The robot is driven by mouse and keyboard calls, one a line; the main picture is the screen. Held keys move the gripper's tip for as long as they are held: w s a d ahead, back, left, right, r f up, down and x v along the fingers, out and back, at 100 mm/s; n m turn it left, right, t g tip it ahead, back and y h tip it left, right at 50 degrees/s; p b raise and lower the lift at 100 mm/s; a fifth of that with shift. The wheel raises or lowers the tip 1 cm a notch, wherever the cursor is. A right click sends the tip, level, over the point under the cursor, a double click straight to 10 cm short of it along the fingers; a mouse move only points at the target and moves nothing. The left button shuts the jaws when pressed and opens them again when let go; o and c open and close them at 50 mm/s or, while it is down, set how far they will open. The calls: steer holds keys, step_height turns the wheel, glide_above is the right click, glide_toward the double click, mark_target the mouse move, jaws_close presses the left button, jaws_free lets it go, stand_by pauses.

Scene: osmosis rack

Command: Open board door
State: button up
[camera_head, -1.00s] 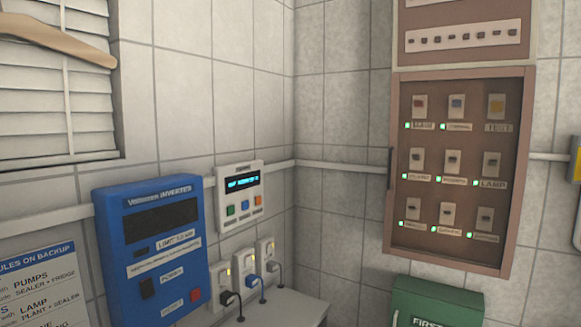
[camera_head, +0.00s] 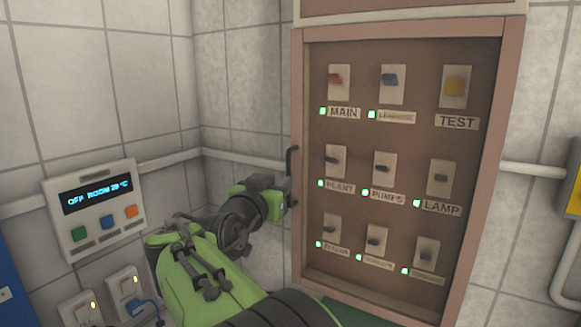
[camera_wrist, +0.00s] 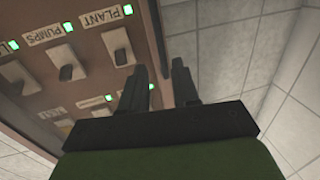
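The board door (camera_head: 300,100) is a brown-framed panel on the wall and looks closed. Behind the door front are rows of switches with labels and green lights. I cannot tell whether either finger touches the handle.
A white control box (camera_head: 96,208) with a lit display hangs on the left wall, above sockets (camera_head: 125,290) with plugs. A white pipe (camera_head: 240,157) runs along the wall behind my arm. A yellow box (camera_head: 574,190) is at the far right.

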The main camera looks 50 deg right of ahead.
mark_target(288, 172)
steer(key=p+x, duration=0.1)
steer(key=x, duration=0.2)
steer(key=p+x, duration=0.1)
steer(key=x, duration=0.3)
steer(key=shift+w+d+r, duration=0.2)
steer(key=shift+w+d, duration=0.05)
steer(key=shift+d+f, duration=0.1)
steer(key=shift+d, duration=0.2)
steer(key=shift+a, duration=0.2)
jaws_close()
